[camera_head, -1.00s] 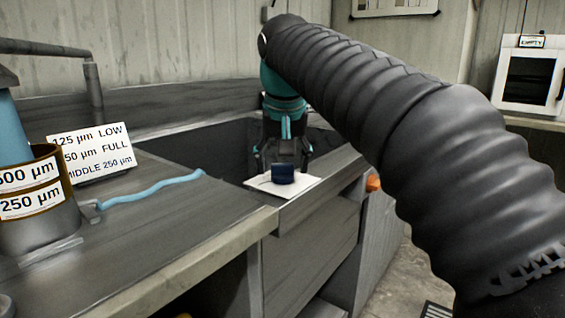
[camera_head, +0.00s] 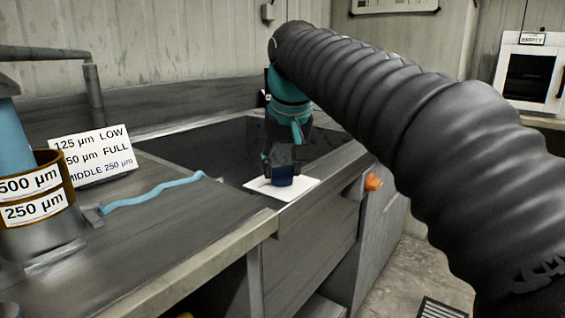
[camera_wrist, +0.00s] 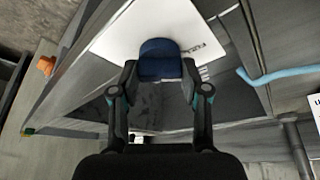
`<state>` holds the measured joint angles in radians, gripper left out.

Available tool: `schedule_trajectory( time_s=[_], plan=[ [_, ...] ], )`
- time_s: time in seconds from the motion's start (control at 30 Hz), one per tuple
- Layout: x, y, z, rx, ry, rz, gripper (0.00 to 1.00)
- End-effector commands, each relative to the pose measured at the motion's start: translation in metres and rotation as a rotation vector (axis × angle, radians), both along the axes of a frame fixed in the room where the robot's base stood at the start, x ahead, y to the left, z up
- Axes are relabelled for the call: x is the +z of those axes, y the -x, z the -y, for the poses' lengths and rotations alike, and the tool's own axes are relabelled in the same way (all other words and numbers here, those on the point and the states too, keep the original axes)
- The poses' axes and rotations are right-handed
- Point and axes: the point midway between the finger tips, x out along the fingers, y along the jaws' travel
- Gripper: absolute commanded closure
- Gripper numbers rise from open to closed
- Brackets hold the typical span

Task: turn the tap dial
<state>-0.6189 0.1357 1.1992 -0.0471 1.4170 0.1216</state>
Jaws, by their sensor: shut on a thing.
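The tap dial, a dark blue round knob (camera_head: 282,178), stands on a white card (camera_head: 258,188) at the front edge of the sunken basin. In the wrist view the dial (camera_wrist: 160,58) sits between the fingertips, and the card (camera_wrist: 128,38) has print at its right, too partial to read. My gripper (camera_head: 282,166) reaches down from above and is shut on the dial. In the wrist view my gripper (camera_wrist: 160,72) has one finger on each side of the dial. The dial's lower part is partly hidden by the fingers.
A dark basin (camera_head: 215,148) lies behind the dial. An orange knob (camera_head: 373,182) sticks out of the cabinet front. At left are a blue hose (camera_head: 150,192), a sign with micron labels (camera_head: 92,155) and stacked sieves (camera_head: 30,225). A white oven (camera_head: 528,78) stands back right.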

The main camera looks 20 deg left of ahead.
Motion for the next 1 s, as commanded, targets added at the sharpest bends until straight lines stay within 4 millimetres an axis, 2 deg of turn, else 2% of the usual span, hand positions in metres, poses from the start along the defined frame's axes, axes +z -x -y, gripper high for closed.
schedule_trajectory(
  time_s=[0.03, 0.07, 0.13, 0.43, 0.57, 0.67, 1.0],
  plan=[
    [0.0, 0.0, -0.001, 0.002, 0.0, 0.001, 0.89],
    [0.0, 0.0, -0.001, 0.002, 0.0, 0.001, 0.47],
    [0.0, 0.0, 0.0, 0.002, 0.0, 0.001, 0.29],
    [0.0, 0.0, 0.0, 0.0, 0.0, 0.001, 0.29],
    [0.007, 0.002, 0.001, 0.0, 0.0, 0.001, 0.29],
    [0.019, 0.006, 0.003, 0.0, -0.001, 0.003, 0.29],
    [0.08, 0.029, 0.014, 0.001, -0.001, 0.003, 0.29]
  ],
)
